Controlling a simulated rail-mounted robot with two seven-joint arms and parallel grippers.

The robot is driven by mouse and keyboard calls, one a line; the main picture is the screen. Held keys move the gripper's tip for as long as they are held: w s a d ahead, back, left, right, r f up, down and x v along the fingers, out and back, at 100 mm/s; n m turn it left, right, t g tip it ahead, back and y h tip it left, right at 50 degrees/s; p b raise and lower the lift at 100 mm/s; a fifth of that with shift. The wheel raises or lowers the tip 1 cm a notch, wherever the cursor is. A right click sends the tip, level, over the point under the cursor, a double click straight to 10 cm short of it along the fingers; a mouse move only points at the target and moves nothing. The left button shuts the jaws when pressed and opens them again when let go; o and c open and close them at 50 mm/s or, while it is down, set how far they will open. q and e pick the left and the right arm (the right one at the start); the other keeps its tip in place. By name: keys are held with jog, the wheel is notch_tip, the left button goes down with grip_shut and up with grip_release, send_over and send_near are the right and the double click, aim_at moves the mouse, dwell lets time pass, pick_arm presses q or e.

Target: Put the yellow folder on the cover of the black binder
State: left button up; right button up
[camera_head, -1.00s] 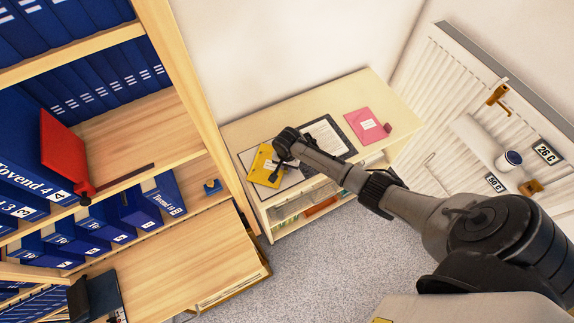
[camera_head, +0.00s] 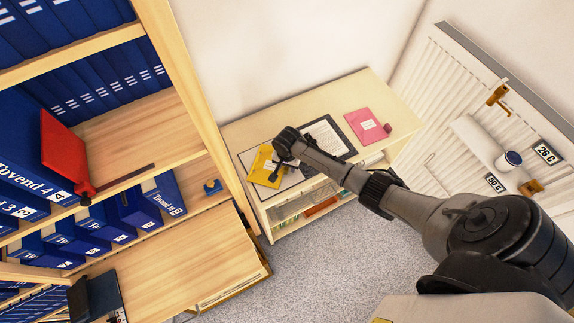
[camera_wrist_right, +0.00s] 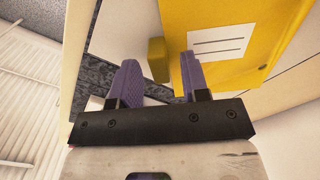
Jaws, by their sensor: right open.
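The yellow folder (camera_head: 262,156) lies on the left part of the low cabinet top, over a pale sheet or panel with a dark edge. In the right wrist view the folder (camera_wrist_right: 240,20) shows a white label and a yellow block-like tab (camera_wrist_right: 158,60). The black binder (camera_head: 346,131) lies open beside it, with a white page; my right arm hides part of it. My right gripper (camera_wrist_right: 160,72) is open, its purple fingertips on either side of the tab. I cannot tell whether they touch it. My left gripper is not in view.
A pink folder (camera_head: 367,125) lies on the cabinet top (camera_head: 385,92) at right. A wooden shelf with blue binders and a red folder (camera_head: 62,149) stands at left. A radiator (camera_head: 445,90) is at right. The cabinet's back strip is clear.

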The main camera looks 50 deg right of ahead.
jog(key=shift+r+p, duration=0.9)
jog(key=shift+r, duration=4.9)
jog(key=s+a+f+n+t, duration=0.2)
jog(key=s+a+n, duration=0.7)
jog(key=s, duration=0.5)
jog(key=s+a+r+n, duration=0.2)
jog(key=s+r+n, duration=0.1)
jog(key=s, duration=0.3)
jog(key=s+a+r+n+t, duration=0.1)
jog(key=s+a+r+n, duration=0.1)
jog(key=s, duration=0.4)
notch_tip(320, 180, up, 2)
jog(key=shift+s+a+r+n+t, duration=0.15)
jog(key=shift+a+r+n+t, duration=0.2)
jog(key=shift+a, duration=0.35)
jog(key=shift+f, duration=0.1)
